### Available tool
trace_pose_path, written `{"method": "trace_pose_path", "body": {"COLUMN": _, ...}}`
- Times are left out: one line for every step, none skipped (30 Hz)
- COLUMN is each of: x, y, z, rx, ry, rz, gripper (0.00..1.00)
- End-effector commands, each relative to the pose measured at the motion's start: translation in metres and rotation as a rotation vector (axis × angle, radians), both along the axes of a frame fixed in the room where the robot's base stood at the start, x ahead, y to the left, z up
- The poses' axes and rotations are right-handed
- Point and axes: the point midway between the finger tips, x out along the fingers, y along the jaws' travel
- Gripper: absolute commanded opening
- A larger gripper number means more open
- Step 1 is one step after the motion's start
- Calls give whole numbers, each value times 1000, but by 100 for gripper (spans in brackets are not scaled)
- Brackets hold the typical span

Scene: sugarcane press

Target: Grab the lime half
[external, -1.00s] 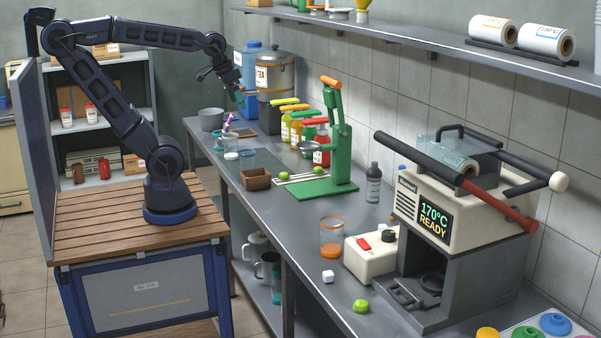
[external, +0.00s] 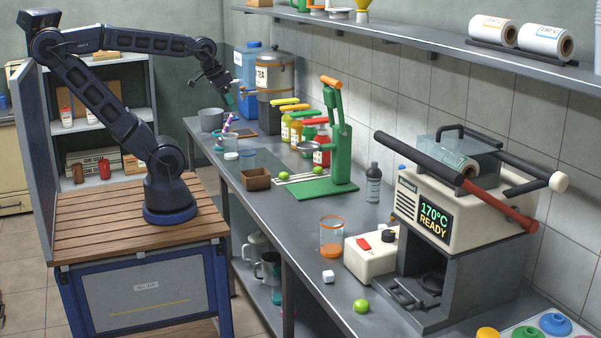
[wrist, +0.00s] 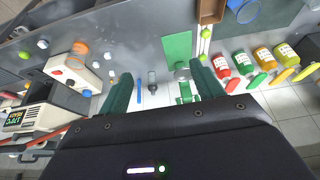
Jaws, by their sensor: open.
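Small green limes show in the external view. One lime (external: 361,306) lies alone near the counter's front edge, left of the sealing machine. Two more limes (external: 284,170) (external: 313,168) lie beside the green press (external: 340,150); they also show in the wrist view (wrist: 206,33) (wrist: 203,57). I cannot tell which is a cut half. My gripper (external: 231,103) is high above the far part of the counter, well away from all the limes. Its teal fingers (wrist: 163,88) are spread apart with nothing between them in the wrist view.
The sealing machine (external: 460,197) fills the right of the counter. An orange-rimmed cup (external: 332,238), a white cube (external: 328,277) and a small box with a red switch (external: 370,257) stand nearby. Several bottles (external: 297,125) line the wall. The front counter strip is mostly clear.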

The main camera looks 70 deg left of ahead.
Motion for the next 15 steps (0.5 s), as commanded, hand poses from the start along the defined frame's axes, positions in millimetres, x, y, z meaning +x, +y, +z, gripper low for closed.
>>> {"method": "trace_pose_path", "body": {"x": 0, "y": 0, "z": 1, "rx": 0, "ry": -1, "rz": 0, "gripper": 66}}
{"method": "trace_pose_path", "body": {"x": 0, "y": 0, "z": 2, "rx": 0, "ry": -1, "rz": 0, "gripper": 66}}
{"method": "trace_pose_path", "body": {"x": 1, "y": 0, "z": 6, "rx": 0, "ry": -2, "rz": 0, "gripper": 66}}
{"method": "trace_pose_path", "body": {"x": 1, "y": 0, "z": 10, "rx": 0, "ry": -3, "rz": 0, "gripper": 66}}
{"method": "trace_pose_path", "body": {"x": 1, "y": 0, "z": 15, "rx": 0, "ry": -3, "rz": 0, "gripper": 66}}
{"method": "trace_pose_path", "body": {"x": 1, "y": 0, "z": 24, "rx": 0, "ry": -4, "rz": 0, "gripper": 66}}
{"method": "trace_pose_path", "body": {"x": 1, "y": 0, "z": 31, "rx": 0, "ry": -5, "rz": 0, "gripper": 66}}
{"method": "trace_pose_path", "body": {"x": 1, "y": 0, "z": 38, "rx": 0, "ry": -5, "rz": 0, "gripper": 66}}
{"method": "trace_pose_path", "body": {"x": 1, "y": 0, "z": 49, "rx": 0, "ry": -5, "rz": 0, "gripper": 66}}
{"method": "trace_pose_path", "body": {"x": 1, "y": -1, "z": 56, "rx": -1, "ry": -4, "rz": -1, "gripper": 66}}
{"method": "trace_pose_path", "body": {"x": 6, "y": -3, "z": 56, "rx": -1, "ry": 4, "rz": -8, "gripper": 66}}
{"method": "trace_pose_path", "body": {"x": 10, "y": -6, "z": 59, "rx": -1, "ry": 9, "rz": -13, "gripper": 66}}
{"method": "trace_pose_path", "body": {"x": 14, "y": -8, "z": 61, "rx": -2, "ry": 13, "rz": -18, "gripper": 66}}
{"method": "trace_pose_path", "body": {"x": 17, "y": -11, "z": 64, "rx": -2, "ry": 16, "rz": -24, "gripper": 66}}
{"method": "trace_pose_path", "body": {"x": 22, "y": -14, "z": 68, "rx": -3, "ry": 20, "rz": -29, "gripper": 66}}
